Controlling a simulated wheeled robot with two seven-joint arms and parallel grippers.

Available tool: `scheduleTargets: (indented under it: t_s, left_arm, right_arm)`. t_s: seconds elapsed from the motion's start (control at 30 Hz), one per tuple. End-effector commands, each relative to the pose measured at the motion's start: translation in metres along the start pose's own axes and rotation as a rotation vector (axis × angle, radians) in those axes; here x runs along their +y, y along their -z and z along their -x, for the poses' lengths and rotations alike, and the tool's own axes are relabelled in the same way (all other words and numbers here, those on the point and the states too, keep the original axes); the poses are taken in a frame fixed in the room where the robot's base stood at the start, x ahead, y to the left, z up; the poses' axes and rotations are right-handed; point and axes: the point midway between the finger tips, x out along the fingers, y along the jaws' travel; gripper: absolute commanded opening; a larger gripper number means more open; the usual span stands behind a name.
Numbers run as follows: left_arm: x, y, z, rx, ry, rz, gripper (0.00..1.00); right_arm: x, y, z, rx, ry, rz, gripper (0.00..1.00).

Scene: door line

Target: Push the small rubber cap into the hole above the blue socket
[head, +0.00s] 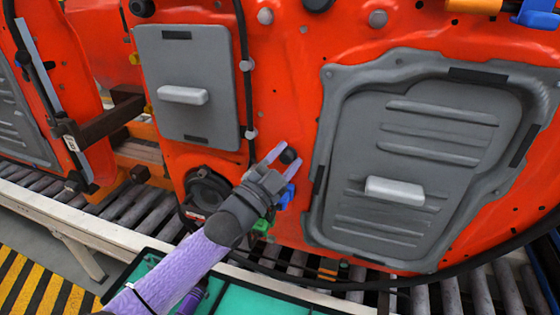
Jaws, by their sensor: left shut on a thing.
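My left gripper (285,158) reaches up from the lower left to the orange door panel (275,95). It is shut on the small black rubber cap (289,156), which shows between its fingertips. The blue socket (288,194) is on the panel just below the fingertips, partly covered by the gripper. The hole above the socket is not visible; the gripper and cap cover that area. I cannot tell whether the cap touches the panel. My right gripper is not in view.
A grey cover plate (187,120) and a large grey cover (350,145) flank the gripper. A black cable (245,90) runs down the panel. A round black speaker (207,192) sits lower left. A roller conveyor (130,208) and green tray (255,297) lie below.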

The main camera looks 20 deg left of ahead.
Motion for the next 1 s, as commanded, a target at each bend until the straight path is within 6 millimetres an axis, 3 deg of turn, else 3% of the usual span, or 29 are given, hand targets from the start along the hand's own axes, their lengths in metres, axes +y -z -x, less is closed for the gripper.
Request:
scheduleTargets:
  t_s: [0.03, 1.0]
  left_arm:
    - [-0.0128, 0.0016, -0.0047, 0.007, 0.026, -0.013, 0.0]
    - [-0.0112, -0.006, -0.0123, 0.0, 0.022, -0.011, 0.0]
  right_arm:
    - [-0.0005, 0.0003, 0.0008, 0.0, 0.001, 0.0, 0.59]
    - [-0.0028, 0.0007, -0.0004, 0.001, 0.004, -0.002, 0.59]
